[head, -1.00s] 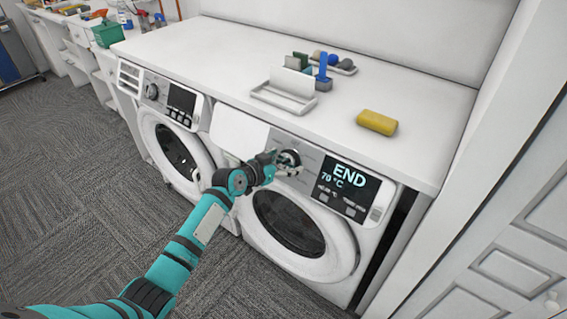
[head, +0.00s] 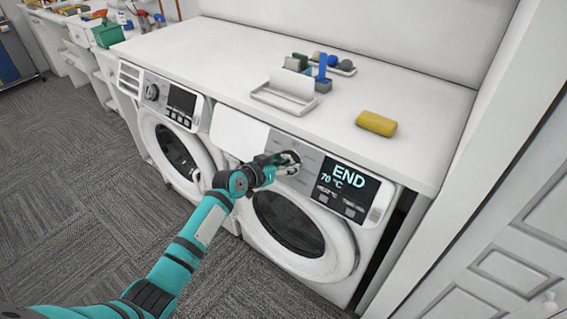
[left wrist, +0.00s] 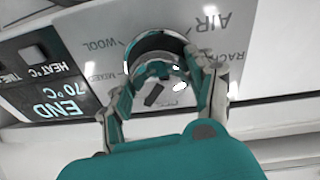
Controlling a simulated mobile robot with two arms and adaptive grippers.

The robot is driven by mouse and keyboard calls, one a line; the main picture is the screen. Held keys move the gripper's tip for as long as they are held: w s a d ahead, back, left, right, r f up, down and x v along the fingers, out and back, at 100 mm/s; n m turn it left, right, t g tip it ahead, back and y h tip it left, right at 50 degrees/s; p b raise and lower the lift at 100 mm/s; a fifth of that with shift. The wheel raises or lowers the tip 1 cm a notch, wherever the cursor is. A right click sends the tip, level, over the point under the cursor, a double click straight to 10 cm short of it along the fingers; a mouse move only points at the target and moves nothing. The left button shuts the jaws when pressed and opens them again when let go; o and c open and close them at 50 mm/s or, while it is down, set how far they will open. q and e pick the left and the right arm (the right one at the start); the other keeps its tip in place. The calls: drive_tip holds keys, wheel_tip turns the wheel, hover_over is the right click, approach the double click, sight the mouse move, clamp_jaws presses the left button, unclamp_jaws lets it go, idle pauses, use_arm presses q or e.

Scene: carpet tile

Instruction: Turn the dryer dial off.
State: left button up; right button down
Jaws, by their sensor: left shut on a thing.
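The dryer (head: 345,235) is the right-hand white front-loader, with a round dark door. Its display (head: 347,188) reads END and 70 °C. The round chrome-rimmed dial (head: 293,156) is left of the display, partly hidden by my fingers. In the left wrist view the dial (left wrist: 155,43) has AIR, RACK, WOOL and MIXED printed around it. My left gripper (head: 285,166) is at the dial, its fingers on opposite sides, shut on it; in the left wrist view the gripper (left wrist: 162,85) hides part of its face. I cannot tell the dial's setting. My right gripper is not in view.
A second machine (head: 172,145) stands to the left. The white counter (head: 220,50) above holds a yellow sponge (head: 376,123), a white tray (head: 270,103) and small items. A panelled white door (head: 510,270) is at the right. Carpet (head: 70,190) is clear at left.

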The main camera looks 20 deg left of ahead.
use_arm(q)
drive_tip(key=n+p, duration=0.2)
drive_tip(key=n, duration=0.3)
drive_tip(key=shift+r+p, duration=0.1)
drive_tip(key=shift+p, duration=0.2)
drive_tip(key=shift+n+y+p, duration=0.3)
drive_tip(key=shift+n+p, duration=0.3)
drive_tip(key=shift+n, duration=0.8)
drive_tip(key=shift+f, duration=0.2)
drive_tip(key=o, duration=1.2)
drive_tip(key=shift+c, duration=0.2)
drive_tip(key=v, duration=1.2)
drive_tip(key=shift+s, duration=0.1)
